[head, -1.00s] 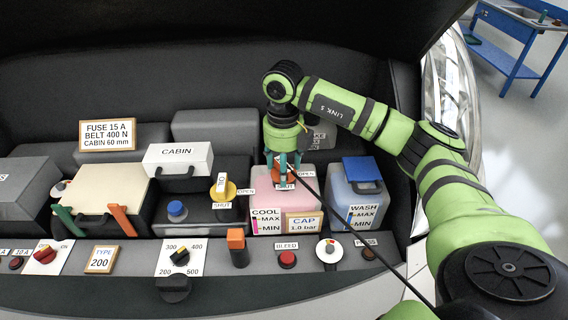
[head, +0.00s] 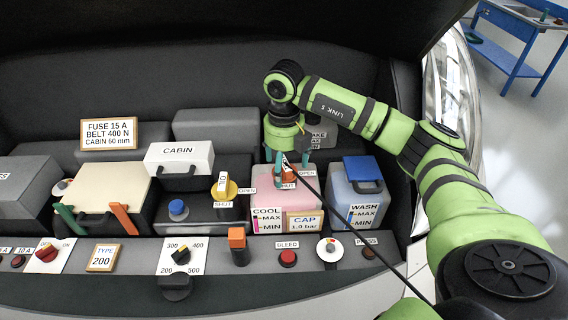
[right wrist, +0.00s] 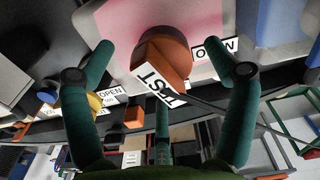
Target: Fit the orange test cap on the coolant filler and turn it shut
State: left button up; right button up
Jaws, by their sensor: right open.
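The orange test cap (right wrist: 172,48), with a white TEST label and a dark cable, sits at the filler on top of the pink coolant tank (head: 268,204). In the head view the cap (head: 289,172) is partly hidden by my right gripper (head: 290,158). The gripper points down over the tank. In the right wrist view its teal fingers (right wrist: 160,52) are spread on both sides of the cap, with visible gaps. SHUT (head: 288,185) is marked at the filler; an OPEN mark shows in the right wrist view. Whether the cap is fully seated cannot be told. My left gripper is out of view.
The blue-lidded wash tank (head: 358,200) stands just right of the coolant tank. A yellow valve (head: 226,190) and the white CABIN box (head: 179,157) are to the left. The front panel (head: 205,262) carries knobs and buttons. The cable crosses the tank towards the lower right.

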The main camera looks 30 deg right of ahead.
aim_at(284, 162)
notch_tip(284, 162, up, 12)
dwell(0.4)
